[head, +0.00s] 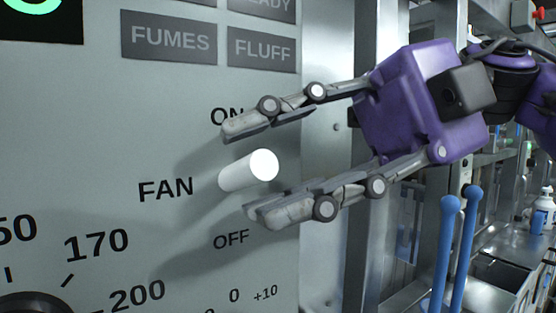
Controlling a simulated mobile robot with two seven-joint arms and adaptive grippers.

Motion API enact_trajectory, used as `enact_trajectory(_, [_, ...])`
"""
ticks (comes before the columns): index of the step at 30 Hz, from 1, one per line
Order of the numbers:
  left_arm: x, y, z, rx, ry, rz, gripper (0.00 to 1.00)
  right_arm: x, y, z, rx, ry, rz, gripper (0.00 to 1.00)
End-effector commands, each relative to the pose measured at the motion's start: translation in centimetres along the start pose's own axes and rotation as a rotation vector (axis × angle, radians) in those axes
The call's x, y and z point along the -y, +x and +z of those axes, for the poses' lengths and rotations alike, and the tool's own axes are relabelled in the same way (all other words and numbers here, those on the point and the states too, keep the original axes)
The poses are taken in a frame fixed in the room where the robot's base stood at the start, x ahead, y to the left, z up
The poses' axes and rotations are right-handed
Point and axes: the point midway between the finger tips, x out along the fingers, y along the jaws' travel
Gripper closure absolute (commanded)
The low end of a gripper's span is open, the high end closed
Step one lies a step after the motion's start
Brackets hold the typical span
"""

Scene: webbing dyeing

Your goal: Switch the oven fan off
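The fan switch (252,170) is a white rod-like knob standing out from the grey control panel (100,120), to the right of the word FAN. ON is printed above it and OFF below it. My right gripper (245,168) comes in from the right, open, with one finger above the knob and the other below it. I see a gap between the knob and each finger; whether either touches is hard to tell. My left gripper is not in view.
Dark FUMES (169,38) and FLUFF (262,50) labels sit above. A dial (35,303) with numbers is at the lower left. Two blue handles (446,250) stand at the right, before a metal bench with a white bottle (543,205). Metal posts stand behind my gripper.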

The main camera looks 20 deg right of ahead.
Motion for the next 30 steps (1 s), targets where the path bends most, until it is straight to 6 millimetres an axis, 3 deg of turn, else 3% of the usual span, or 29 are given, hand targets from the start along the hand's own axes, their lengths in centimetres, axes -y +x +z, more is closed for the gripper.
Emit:
enact_trajectory(3, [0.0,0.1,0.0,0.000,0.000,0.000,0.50,0.0,0.0,0.0,0.000,-0.001,0.000,0.66])
enact_trajectory(11, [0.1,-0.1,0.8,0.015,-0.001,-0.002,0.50,0.0,0.0,0.0,0.000,-0.001,0.000,1.00])
enact_trajectory(21, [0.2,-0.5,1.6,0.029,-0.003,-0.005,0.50,0.0,-0.1,-0.1,0.001,-0.008,0.004,1.00])
enact_trajectory(30, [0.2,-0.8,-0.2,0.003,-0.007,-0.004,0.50,0.9,0.1,-0.3,0.041,-0.221,0.071,1.00])
